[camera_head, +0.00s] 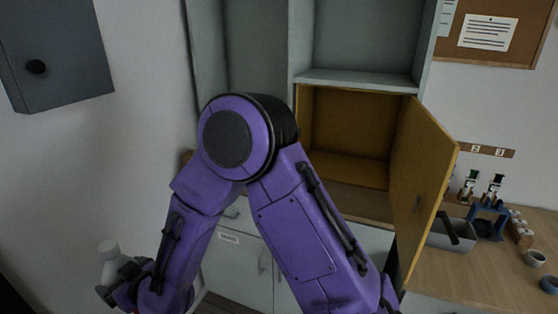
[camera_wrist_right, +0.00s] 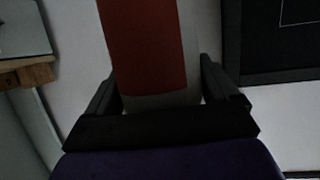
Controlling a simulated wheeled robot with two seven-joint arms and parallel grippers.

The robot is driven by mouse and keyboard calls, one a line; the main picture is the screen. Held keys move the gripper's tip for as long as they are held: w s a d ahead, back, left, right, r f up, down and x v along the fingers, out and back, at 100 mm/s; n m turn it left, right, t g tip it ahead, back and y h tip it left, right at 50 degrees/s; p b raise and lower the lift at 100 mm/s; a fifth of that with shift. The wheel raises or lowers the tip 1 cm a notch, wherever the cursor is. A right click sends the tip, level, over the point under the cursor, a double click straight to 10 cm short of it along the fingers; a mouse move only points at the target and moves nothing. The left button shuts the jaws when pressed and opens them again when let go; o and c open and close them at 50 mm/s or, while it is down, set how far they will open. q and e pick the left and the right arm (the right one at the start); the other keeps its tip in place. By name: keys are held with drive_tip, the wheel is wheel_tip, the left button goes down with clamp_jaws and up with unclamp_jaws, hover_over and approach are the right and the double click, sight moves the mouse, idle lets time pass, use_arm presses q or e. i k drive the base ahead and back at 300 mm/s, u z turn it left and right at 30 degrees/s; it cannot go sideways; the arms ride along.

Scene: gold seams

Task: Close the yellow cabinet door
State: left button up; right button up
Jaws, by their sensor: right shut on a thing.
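The yellow cabinet door (camera_head: 424,165) stands open on the right side of its yellow compartment (camera_head: 345,125), swung out toward me. A small handle shows on its face. The compartment looks empty, though my right arm covers its lower left part. My right gripper (camera_head: 128,282) is at the lower left of the head view, far from the door. It is shut on a white bottle (camera_head: 109,262). In the right wrist view the bottle shows a red band (camera_wrist_right: 145,45) between the two fingers (camera_wrist_right: 160,92). My left gripper is not in view.
Grey open shelves (camera_head: 362,35) sit above the yellow compartment. A wooden counter (camera_head: 480,275) at the right holds a grey bin (camera_head: 455,238), a blue rack (camera_head: 488,222) and small cups (camera_head: 536,257). A dark wall box (camera_head: 55,50) hangs at the upper left.

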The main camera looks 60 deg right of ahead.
sight(427, 155)
drive_tip(key=i, duration=0.95)
drive_tip(key=z, duration=1.95)
